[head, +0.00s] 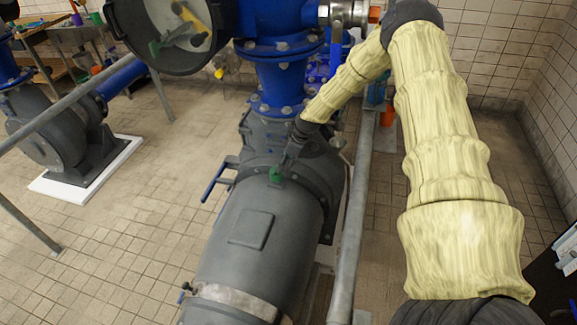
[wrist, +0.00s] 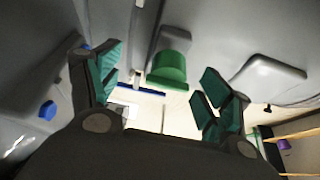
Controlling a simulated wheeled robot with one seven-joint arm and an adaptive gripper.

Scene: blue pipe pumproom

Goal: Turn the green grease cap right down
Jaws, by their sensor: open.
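The green grease cap (head: 275,174) sits on top of the grey pump motor housing (head: 262,225), near its flange, in the head view. In the wrist view the cap (wrist: 168,70) is a short green cylinder on a grey fitting. My gripper (head: 284,168) reaches down to the cap from above in the head view. In the wrist view its green-padded fingers (wrist: 155,88) are spread, one to the left and one to the right of the cap. Gaps show between the cap and both fingers. I cannot tell how deep the cap sits between them.
A blue handle (head: 214,180) sticks out left of the housing. A grey rail (head: 352,225) runs along its right side. Blue pipework (head: 280,75) and a round dark gauge (head: 172,30) stand behind and above. The tiled floor at left is mostly open.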

